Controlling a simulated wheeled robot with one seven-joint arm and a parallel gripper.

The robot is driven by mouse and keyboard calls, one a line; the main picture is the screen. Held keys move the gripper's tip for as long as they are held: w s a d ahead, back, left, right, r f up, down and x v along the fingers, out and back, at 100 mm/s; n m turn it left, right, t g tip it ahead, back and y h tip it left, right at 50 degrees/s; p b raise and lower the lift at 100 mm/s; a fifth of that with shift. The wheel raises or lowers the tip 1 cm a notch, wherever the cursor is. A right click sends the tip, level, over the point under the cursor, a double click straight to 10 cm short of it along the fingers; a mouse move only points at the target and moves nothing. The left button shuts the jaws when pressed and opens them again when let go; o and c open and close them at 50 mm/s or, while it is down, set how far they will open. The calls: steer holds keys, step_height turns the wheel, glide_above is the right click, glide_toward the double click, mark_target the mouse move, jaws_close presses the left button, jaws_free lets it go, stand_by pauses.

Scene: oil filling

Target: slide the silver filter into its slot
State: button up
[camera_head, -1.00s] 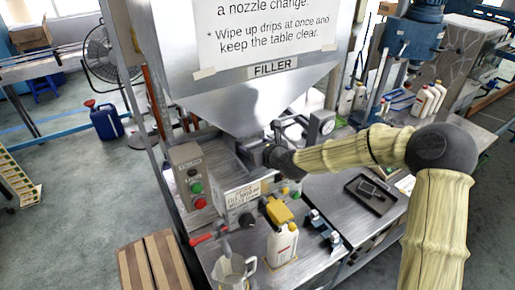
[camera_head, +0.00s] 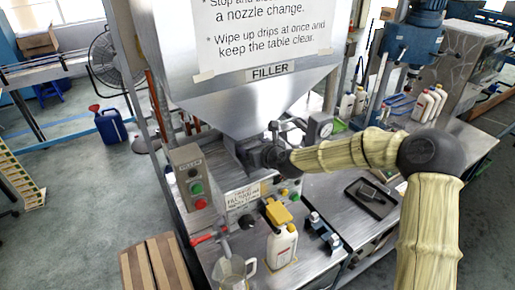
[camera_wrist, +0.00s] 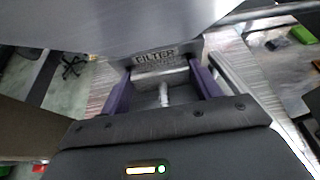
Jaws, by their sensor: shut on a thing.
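The silver filter (camera_wrist: 163,96) shows in the wrist view as a bright metal piece with a short pale bar, between the purple fingers of my gripper (camera_wrist: 162,82). My gripper is shut on it. The slot is at the filler machine, just below a plate marked FILTER (camera_wrist: 154,56); the filter's front end is at that plate, and how deep it sits is hidden. In the head view, my gripper (camera_head: 258,154) is under the filler's hopper (camera_head: 240,100), and the filter cannot be made out there.
A control box (camera_head: 191,180) with green and red buttons stands left of my gripper. A yellow-capped white bottle (camera_head: 282,245) and a clear jug (camera_head: 232,272) stand in front. A black tray (camera_head: 372,197) lies on the metal table to the right.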

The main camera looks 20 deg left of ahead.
steer(key=o, duration=1)
steer(key=shift+w+a+r, duration=0.1)
steer(key=shift+a+r, duration=0.1)
steer(key=shift+r, duration=0.25)
steer(key=shift+w+a+r, duration=0.1)
steer(key=shift+a+r, duration=0.1)
steer(key=shift+r, duration=0.2)
steer(key=shift+o, duration=0.3)
steer(key=shift+s+d, duration=0.1)
steer(key=shift+f+b, duration=0.1)
steer(key=shift+b, duration=0.25)
steer(key=shift+s+d+f+b, duration=0.15)
steer(key=shift+d+b, duration=0.2)
steer(key=shift+b, duration=0.3)
steer(key=shift+o, duration=0.8)
steer(key=b+v, duration=0.1)
steer(key=v, duration=0.1)
steer(key=b+v, duration=0.1)
steer(key=v, duration=0.2)
steer(key=b+v, duration=0.1)
steer(key=v, duration=0.1)
steer(key=shift+s+d+f, duration=0.2)
steer(key=shift+d+f, duration=0.1)
steer(key=shift+d, duration=0.05)
steer(key=b+v, duration=0.1)
steer(key=v, duration=0.8)
steer(key=shift+s, duration=0.2)
steer(key=shift+d+f, duration=0.1)
steer(key=shift+d, duration=0.05)
